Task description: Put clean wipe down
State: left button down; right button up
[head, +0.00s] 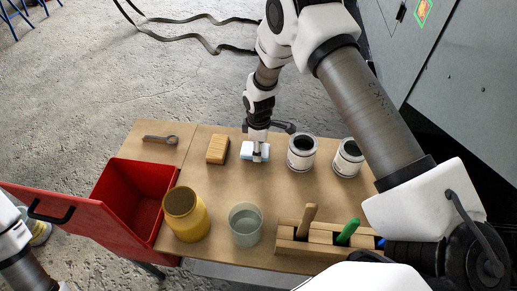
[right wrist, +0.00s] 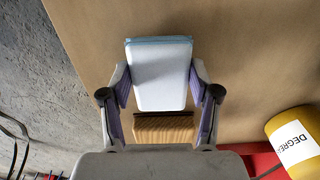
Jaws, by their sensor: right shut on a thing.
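The clean wipe (head: 249,151) is a pale pad with a light blue edge, low over or on the wooden table top near its far edge; I cannot tell whether it touches the table. In the right wrist view the wipe (right wrist: 161,75) lies between the two purple-padded fingers. My right gripper (head: 258,158) reaches down from above and is shut on the wipe. The gripper (right wrist: 162,95) partly covers the wipe in the head view. My left arm shows at the lower left of the head view, but its gripper is out of frame.
A wooden block (head: 217,150) lies left of the wipe, and two white cans (head: 301,153) stand right. A wrench (head: 160,139), yellow jar (head: 186,218), grey-green cup (head: 245,224) and wooden holder (head: 290,247) with handled tools are around. An open red bin (head: 112,192) adjoins the left side.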

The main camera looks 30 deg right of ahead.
jog(key=shift+f, duration=0.5)
jog(key=shift+f, duration=0.1)
jog(key=shift+f, duration=0.15)
jog(key=o, duration=1)
